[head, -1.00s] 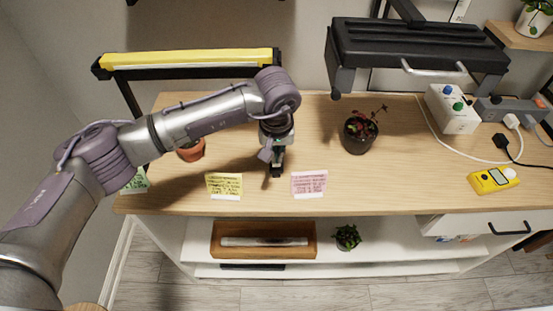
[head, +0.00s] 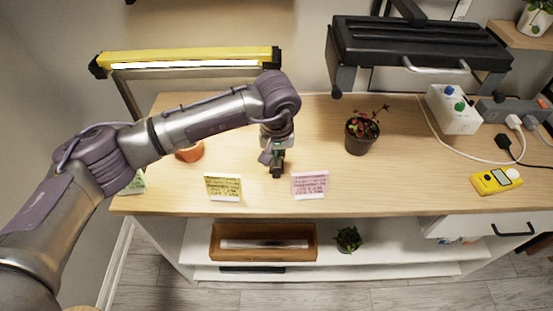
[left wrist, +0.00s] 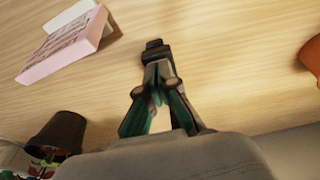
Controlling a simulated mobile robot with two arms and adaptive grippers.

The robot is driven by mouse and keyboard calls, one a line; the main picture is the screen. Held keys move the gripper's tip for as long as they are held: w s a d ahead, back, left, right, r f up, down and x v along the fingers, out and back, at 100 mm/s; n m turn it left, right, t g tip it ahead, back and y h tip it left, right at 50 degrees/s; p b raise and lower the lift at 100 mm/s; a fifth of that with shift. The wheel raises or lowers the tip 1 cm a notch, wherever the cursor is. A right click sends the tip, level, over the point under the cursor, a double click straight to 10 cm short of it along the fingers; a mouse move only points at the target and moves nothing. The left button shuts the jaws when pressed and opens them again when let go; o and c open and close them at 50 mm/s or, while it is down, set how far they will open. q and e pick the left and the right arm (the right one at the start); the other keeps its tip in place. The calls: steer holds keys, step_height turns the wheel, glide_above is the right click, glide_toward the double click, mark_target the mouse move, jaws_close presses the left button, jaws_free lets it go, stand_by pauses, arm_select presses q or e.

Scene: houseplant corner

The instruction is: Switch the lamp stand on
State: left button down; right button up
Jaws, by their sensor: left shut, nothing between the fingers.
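The lamp stand (head: 190,58) has a yellow bar with black ends on a dark post at the back left of the wooden table. The strip under its bar glows bright white. My left gripper (head: 277,172) is shut and empty, pointing down close to the tabletop, below and right of the lamp bar. In the left wrist view its fingers (left wrist: 156,65) meet over bare wood. I cannot tell whether the tips touch the table. My arm hides part of the lamp's post and the table behind it. My right gripper is not in view.
Yellow (head: 223,187) and pink (head: 309,185) note cards stand at the front edge. An orange pot (head: 190,153) is partly behind my arm. A dark potted plant (head: 359,135), a white box with knobs (head: 452,110) and a yellow meter (head: 494,181) lie to the right.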

arm_select(q)
steer(key=shift+r+p, duration=1.1)
steer(key=shift+r, duration=2.35)
